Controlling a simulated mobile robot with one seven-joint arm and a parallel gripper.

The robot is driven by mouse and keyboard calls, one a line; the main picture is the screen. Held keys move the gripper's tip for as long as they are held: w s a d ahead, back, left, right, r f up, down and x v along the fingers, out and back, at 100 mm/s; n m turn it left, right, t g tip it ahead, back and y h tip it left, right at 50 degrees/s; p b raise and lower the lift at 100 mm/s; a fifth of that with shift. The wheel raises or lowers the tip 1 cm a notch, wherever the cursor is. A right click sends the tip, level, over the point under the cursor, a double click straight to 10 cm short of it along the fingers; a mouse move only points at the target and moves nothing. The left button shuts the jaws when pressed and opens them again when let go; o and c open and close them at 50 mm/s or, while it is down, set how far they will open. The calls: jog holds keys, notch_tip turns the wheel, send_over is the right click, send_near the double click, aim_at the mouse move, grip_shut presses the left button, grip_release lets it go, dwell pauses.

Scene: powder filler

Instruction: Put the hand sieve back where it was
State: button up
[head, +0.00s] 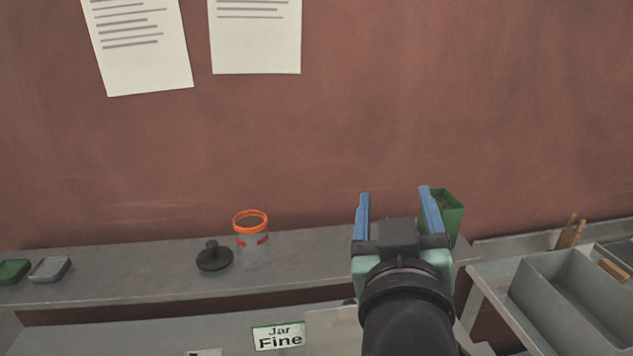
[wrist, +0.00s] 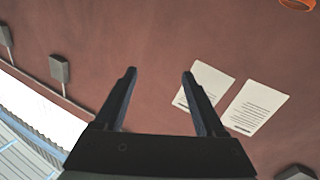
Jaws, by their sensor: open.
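My gripper (head: 395,192) is open and empty, its blue fingers raised in front of the wall at the right end of the shelf. In the wrist view, the gripper (wrist: 159,72) also has nothing between its fingers. I cannot pick out the hand sieve for certain in either view. A clear jar (head: 254,245) with an orange rim and red marks stands on the shelf, left of my gripper. An orange ring (wrist: 298,4) shows at the top right edge of the wrist view.
A black knobbed disc (head: 214,258) lies beside the jar. A green box (head: 450,215) stands close behind my gripper's right finger. Green (head: 13,271) and grey (head: 50,269) small trays are far left. A grey bin (head: 545,293) is at right. The shelf (head: 130,275) is clear between trays and disc.

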jog(key=s+a+r+t+y, duration=0.1)
jog(key=s+a+r+t, duration=0.2)
jog(key=r, duration=0.4)
jog(key=s+a+r+t+y, duration=0.1)
jog(key=s+a+r+t, duration=0.2)
jog(key=r, duration=0.5)
jog(key=s+a+r+t+y, duration=0.2)
jog(key=s+a+r+t, duration=0.1)
jog(key=s+a+r, duration=0.2)
notch_tip(320, 180, up, 3)
jog(key=shift+s+a+f+t, duration=0.1)
jog(key=shift+s+a+t, duration=0.1)
jog(key=shift+a+t, duration=0.25)
notch_tip(320, 180, down, 7)
jog(key=b, duration=0.6)
jog(key=shift+b, duration=0.4)
jog(key=shift+a, duration=0.1)
